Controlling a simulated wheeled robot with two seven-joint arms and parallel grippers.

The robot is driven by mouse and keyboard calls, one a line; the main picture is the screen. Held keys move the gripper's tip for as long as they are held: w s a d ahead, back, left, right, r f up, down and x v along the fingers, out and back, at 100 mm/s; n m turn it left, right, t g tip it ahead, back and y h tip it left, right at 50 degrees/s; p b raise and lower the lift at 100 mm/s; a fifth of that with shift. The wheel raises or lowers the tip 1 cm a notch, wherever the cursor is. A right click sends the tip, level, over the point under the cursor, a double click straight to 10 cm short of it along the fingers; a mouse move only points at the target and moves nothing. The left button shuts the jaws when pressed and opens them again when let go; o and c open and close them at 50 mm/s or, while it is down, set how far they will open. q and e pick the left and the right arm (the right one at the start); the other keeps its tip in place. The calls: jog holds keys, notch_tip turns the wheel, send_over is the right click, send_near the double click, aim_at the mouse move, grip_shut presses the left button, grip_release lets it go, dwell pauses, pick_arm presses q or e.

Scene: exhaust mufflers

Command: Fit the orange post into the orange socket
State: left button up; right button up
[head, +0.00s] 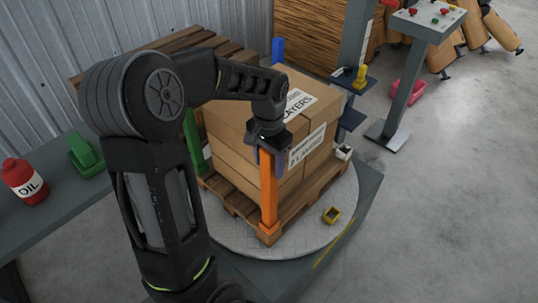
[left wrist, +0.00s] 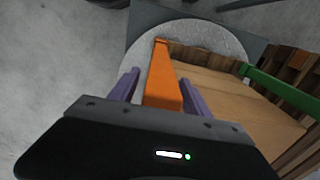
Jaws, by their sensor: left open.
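The orange post (head: 269,195) stands upright at the near corner of the pallet, against the stacked boxes. Its foot meets an orange base, the orange socket (head: 268,232), at the pallet corner; how deep the post sits in it cannot be told. My left gripper (head: 270,158) is at the top of the post, pointing down. In the left wrist view its purple fingers (left wrist: 160,88) are open, one on each side of the orange post (left wrist: 163,80), with gaps visible. My right gripper is not in view.
Boxes (head: 315,103) fill the wooden pallet (head: 300,205) on a round turntable (head: 235,238). A green post (head: 193,140) and a blue post (head: 278,50) stand at other corners. A red oil bottle (head: 25,182) stands left.

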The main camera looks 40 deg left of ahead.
pick_arm(q)
notch_tip(320, 180, up, 12)
jog(key=shift+r, duration=0.15)
dwell(0.3)
dwell(0.8)
jog(key=w+d+f+n+t+h, duration=0.1)
jog(key=w+d+f+t, duration=0.45)
jog(key=w+f, duration=0.4)
jog(key=d+f+n+h, duration=0.1)
jog(key=d+f+h, duration=0.1)
jog(key=d+f, duration=0.95)
jog(key=s+d+f+g, duration=0.1)
jog(key=s+d+f, duration=0.3)
jog(key=s+f, duration=0.2)
jog(key=s+d+f+g, duration=0.2)
jog(key=s+d+f, duration=0.2)
jog(key=s, duration=0.7)
jog(key=s+d+f+g+h, duration=0.1)
jog(key=s+d+f, duration=0.3)
jog(key=s+f, duration=0.4)
jog(key=shift+s+d+f+n+g, duration=0.15)
jog(key=shift+d+f+n+g, duration=0.05)
jog(key=shift+f+n+g, duration=0.25)
